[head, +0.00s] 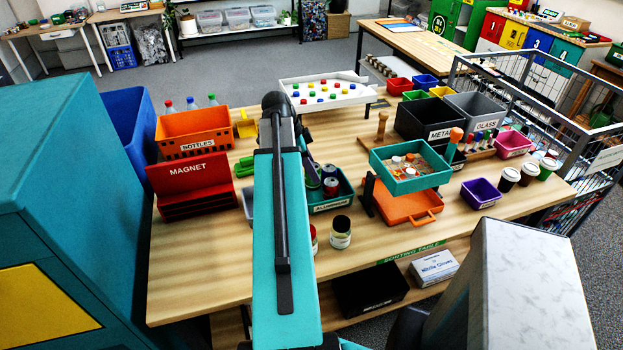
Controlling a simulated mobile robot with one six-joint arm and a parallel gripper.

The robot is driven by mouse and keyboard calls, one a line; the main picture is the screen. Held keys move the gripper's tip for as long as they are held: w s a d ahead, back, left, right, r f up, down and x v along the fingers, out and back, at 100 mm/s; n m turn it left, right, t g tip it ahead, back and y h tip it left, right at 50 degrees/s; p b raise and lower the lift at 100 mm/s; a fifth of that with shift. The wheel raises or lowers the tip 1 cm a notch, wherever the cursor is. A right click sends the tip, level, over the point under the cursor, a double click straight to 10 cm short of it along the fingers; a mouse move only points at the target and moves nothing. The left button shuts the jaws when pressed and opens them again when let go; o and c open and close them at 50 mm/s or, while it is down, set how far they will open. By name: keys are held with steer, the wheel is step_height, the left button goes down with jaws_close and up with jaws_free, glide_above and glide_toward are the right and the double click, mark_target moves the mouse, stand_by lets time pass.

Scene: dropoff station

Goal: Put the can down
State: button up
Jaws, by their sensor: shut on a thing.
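My arm reaches forward over the sorting table and hides much of my gripper (311,172). The part of my gripper that shows is dark and sits just right of the arm, at the teal bin labelled ALUMINIUM (333,206). It is shut on a can (313,181), which is small and partly hidden. Whether this can touches the bin's floor or hangs above it I cannot tell. Other cans (331,186) show in the same bin. A red-marked container (313,240) stands on the table in front of the bin, half hidden by my arm.
A jar (340,232) stands in front of the bin. An orange tray (408,205) and teal sorting box (411,181) are to its right. The red MAGNET box (190,187) and orange BOTTLES crate (195,133) are left. The table's front left (200,270) is clear.

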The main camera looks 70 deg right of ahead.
steer(key=shift+f, duration=0.25)
steer(key=shift+f+p, duration=0.65)
steer(key=shift+f, duration=1.4)
steer(key=shift+f+b, duration=0.35)
steer(key=shift+f, duration=0.15)
steer(key=o, duration=1)
steer(key=shift+r, duration=0.15)
